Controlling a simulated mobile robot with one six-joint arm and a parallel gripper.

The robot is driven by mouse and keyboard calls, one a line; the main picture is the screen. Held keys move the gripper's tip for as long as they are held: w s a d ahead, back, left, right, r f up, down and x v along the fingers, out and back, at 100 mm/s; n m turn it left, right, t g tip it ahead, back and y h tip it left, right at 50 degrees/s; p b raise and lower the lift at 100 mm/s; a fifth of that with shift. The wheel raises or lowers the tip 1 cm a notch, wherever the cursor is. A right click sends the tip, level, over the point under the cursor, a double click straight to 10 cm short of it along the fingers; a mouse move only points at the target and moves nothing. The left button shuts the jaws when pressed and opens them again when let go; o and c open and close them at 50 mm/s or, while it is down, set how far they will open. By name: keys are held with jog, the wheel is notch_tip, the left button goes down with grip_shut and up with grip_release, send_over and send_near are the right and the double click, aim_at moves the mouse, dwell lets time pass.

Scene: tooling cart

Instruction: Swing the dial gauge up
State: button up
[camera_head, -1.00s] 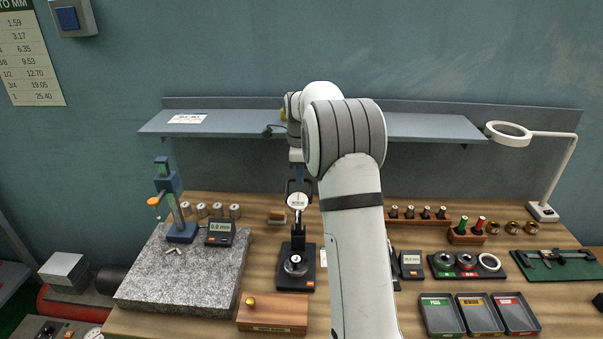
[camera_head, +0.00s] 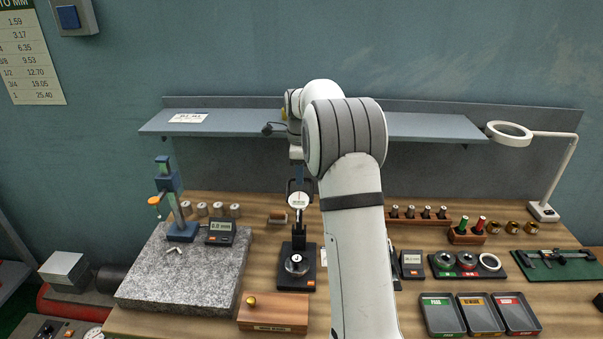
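The dial gauge (camera_head: 298,200) has a round white face and stands on a black stand (camera_head: 295,275) with a round metal anvil, left of my arm. My gripper (camera_head: 298,186) is small and dark in this view, pointing down right behind or at the top of the gauge. Its fingers overlap the gauge's upper edge, so I cannot tell whether they touch it or how far they are apart. My arm hides the table to the right of the gauge.
A granite plate (camera_head: 180,288) with a blue stand (camera_head: 181,231) lies to the left. A wooden box (camera_head: 273,314) stands in front of the gauge. A shelf (camera_head: 425,126) runs above. Three trays (camera_head: 442,330) lie at the front right.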

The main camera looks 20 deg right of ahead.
notch_tip(320, 180, up, 7)
jog(key=shift+s+r+b, duration=0.2)
jog(key=shift+b, duration=0.25)
jog(key=shift+a, duration=0.1)
jog(key=s+a+r+n, duration=0.1)
jog(key=s+a+n, duration=0.25)
jog(key=s, duration=0.25)
jog(key=s+a+r+n+t, duration=0.1)
jog(key=s+a+n, duration=0.1)
jog(key=s+n, duration=0.25)
jog(key=s+a+r+n, duration=0.1)
jog(key=s+a+n, duration=0.2)
jog(key=s, duration=0.3)
jog(key=s+a+f+n, duration=0.1)
jog(key=s+f+n, duration=0.2)
jog(key=s, duration=0.3)
jog(key=s+a+f+n+t+b, duration=0.1)
jog(key=s+a+f+n, duration=0.1)
jog(key=s+n, duration=0.3)
jog(key=s+a+f+n, duration=0.1)
jog(key=s+f+n, duration=0.3)
jog(key=s, duration=0.5)
jog(key=shift+s+a+t, duration=0.25)
jog(key=shift+a+t, duration=0.05)
jog(key=shift+t, duration=0.1)
